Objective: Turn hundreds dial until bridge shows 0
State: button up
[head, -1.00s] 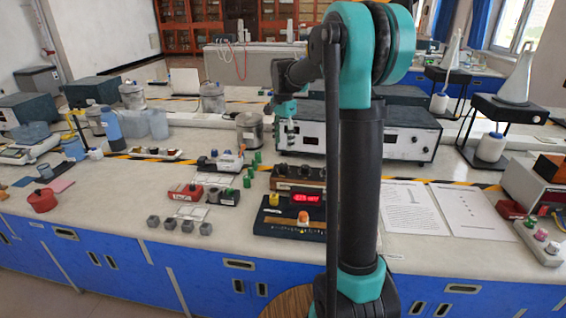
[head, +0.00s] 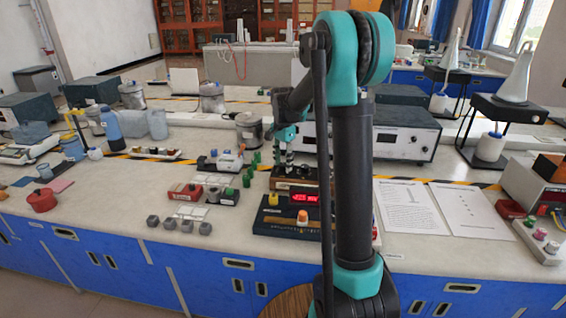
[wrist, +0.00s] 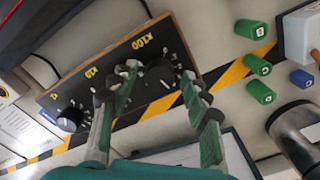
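The wooden dial box (head: 318,180) stands on the bench with a dark top. In the wrist view its dark panel (wrist: 120,75) shows yellow labels, including X100 and X10. The hundreds dial (wrist: 160,76), a black knob, sits beside the X100 label, between my fingers. My gripper (wrist: 158,84) is open, with one finger on each side of that dial; I cannot tell whether they touch it. In the head view my gripper (head: 284,170) is low over the box's left end. The bridge's red display (head: 305,198) is lit, its digits too small to read surely.
Several green cylinders (head: 252,168) stand just left of the box. A red block (head: 185,191) and several grey cubes (head: 187,226) lie further left. A white instrument (head: 405,141) stands behind, and paper sheets (head: 410,207) lie to the right.

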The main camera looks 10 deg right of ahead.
jog(key=c, duration=0.9)
jog(key=shift+c, duration=0.2)
jog(key=shift+n, duration=0.3)
jog(key=n, duration=1.1)
jog(key=o, duration=1.2)
jog(key=shift+c, duration=0.2)
jog(key=shift+r, duration=0.1)
